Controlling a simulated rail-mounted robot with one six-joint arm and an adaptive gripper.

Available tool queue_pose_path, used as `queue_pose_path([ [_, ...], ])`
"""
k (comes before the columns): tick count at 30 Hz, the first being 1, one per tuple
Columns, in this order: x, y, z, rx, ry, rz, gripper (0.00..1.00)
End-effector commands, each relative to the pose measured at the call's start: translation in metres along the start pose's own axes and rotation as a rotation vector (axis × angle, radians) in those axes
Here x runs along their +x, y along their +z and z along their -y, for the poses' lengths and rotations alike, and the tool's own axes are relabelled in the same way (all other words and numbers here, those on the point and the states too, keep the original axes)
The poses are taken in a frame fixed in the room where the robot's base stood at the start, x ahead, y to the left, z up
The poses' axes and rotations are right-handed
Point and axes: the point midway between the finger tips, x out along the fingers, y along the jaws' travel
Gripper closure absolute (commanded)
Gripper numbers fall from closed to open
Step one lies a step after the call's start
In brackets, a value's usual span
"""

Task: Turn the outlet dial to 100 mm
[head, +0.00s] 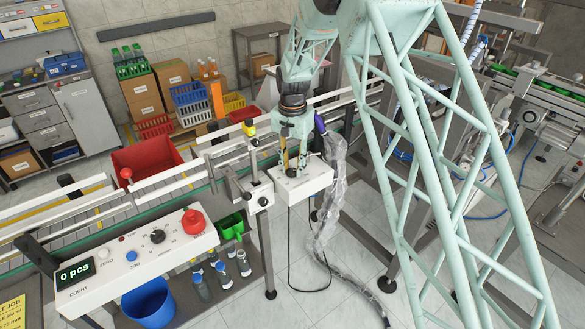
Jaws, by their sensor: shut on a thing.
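The outlet dial (291,173) is a small dark knob on top of a white box (317,182) beside the conveyor, in the middle of the head view. My gripper (292,166) points down at it from above, with its yellowish fingers shut on the dial. The fingers hide most of the dial, and its scale and pointer are too small to read.
A white control panel (95,292) with a display reading "0 pcs", a black knob (157,236) and a red button (193,221) stands at front left. Conveyor guide rails (160,190) run behind the box. A clamp post (255,175) stands just left of my gripper.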

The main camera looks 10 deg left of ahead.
Motion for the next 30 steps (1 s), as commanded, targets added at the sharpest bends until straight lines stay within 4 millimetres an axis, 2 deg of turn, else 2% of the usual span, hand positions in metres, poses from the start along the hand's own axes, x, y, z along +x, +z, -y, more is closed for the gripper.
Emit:
queue_pose_path([
  [9,-0.0003,-0.0001,0.0002,0.001,-0.001,0.000,0.86],
  [10,-0.0003,-0.0001,0.0002,0.001,-0.001,0.000,0.73],
  [14,-0.0002,0.0000,0.0001,0.001,0.000,0.000,0.62],
  [24,-0.0007,0.0000,0.0000,0.000,0.000,0.000,0.62],
  [30,-0.0080,-0.0003,0.0003,0.000,-0.001,-0.001,0.62],
])
